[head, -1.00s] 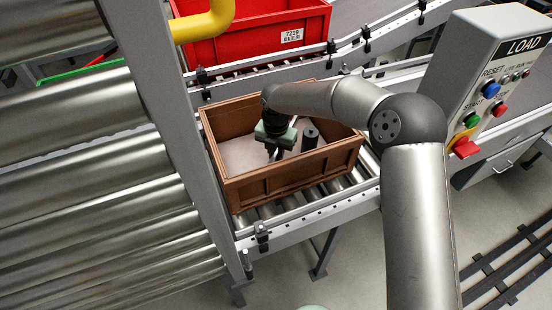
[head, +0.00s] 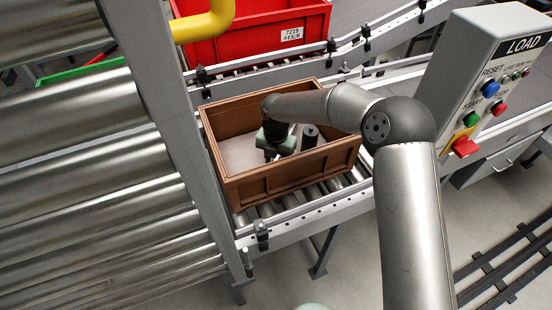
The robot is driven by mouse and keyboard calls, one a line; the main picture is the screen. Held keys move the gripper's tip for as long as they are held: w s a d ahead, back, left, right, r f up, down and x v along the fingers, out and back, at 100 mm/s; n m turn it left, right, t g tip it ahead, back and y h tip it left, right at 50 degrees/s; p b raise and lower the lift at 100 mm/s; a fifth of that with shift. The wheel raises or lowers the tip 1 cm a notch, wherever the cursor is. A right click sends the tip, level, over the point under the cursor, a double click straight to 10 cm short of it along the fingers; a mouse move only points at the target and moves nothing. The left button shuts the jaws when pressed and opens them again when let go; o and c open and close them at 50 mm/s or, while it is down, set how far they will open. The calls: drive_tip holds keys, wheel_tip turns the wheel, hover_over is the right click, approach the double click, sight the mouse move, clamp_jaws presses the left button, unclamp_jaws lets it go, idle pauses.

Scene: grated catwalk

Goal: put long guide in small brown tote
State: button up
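The small brown tote (head: 292,179) stands on the roller conveyor in the middle of the head view, open side up. My gripper (head: 270,155) points down inside it, left of centre. Its fingers are small and dark, and I cannot tell whether they are open or shut, or whether they hold anything. A dark upright cylinder (head: 310,137) stands in the tote just right of my gripper. I cannot tell whether this is the long guide. No other piece that I can name as the long guide shows, and the tote's near wall and my arm hide part of its floor.
A red tote (head: 256,47) with a label sits on the conveyor behind. A grey post (head: 180,130) and a yellow pipe (head: 205,24) stand close on the left. A LOAD button box (head: 490,85) is at the right. The tote's left floor is bare.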

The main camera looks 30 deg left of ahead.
wheel_tip(320, 180, up, 12)
drive_tip(key=shift+r+b, duration=0.15)
drive_tip(key=shift+b, duration=0.25)
